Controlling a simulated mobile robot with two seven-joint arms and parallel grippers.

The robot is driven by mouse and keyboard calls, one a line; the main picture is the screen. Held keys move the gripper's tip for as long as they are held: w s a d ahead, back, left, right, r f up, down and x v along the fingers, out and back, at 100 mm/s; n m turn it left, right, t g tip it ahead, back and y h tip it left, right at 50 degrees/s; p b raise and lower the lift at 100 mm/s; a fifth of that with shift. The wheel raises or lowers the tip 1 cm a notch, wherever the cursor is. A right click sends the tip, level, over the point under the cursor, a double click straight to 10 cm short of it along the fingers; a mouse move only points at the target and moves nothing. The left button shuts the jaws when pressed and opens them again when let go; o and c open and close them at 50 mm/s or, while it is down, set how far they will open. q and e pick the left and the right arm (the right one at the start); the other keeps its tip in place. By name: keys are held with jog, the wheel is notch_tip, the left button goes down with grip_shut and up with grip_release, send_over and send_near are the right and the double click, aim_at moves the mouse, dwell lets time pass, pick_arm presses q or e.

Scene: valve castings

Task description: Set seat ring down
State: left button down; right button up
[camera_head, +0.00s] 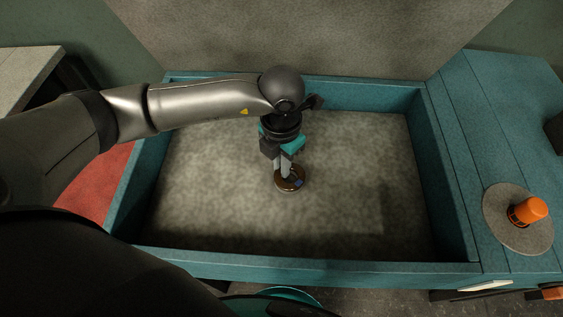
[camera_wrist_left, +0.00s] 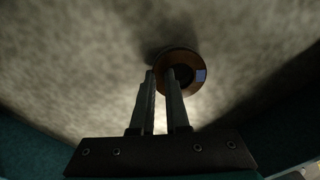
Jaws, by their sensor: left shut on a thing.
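The seat ring (camera_head: 290,179) is a small brown-bronze ring with a dark centre and a blue patch on its rim. My left gripper (camera_head: 284,172) points down over the grey floor of the teal tray and is shut on the ring's near-left side. In the left wrist view the ring (camera_wrist_left: 183,72) shows beyond the fingertips (camera_wrist_left: 160,75), with one finger over its opening and one outside its wall. A shadow lies beside the ring; I cannot tell whether it touches the tray floor. My right gripper is not in view.
The teal tray (camera_head: 310,266) has raised walls and an otherwise bare grey floor. On the teal surface at right, an orange object (camera_head: 527,211) stands on a round grey disc (camera_head: 505,233). A red surface (camera_head: 97,187) lies left of the tray.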

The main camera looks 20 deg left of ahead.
pick_arm(q)
jog(key=shift+f, duration=0.15)
jog(key=c, duration=0.8)
grip_release()
jog(key=shift+c, duration=0.2)
notch_tip(320, 180, up, 15)
jog(key=p, duration=0.2)
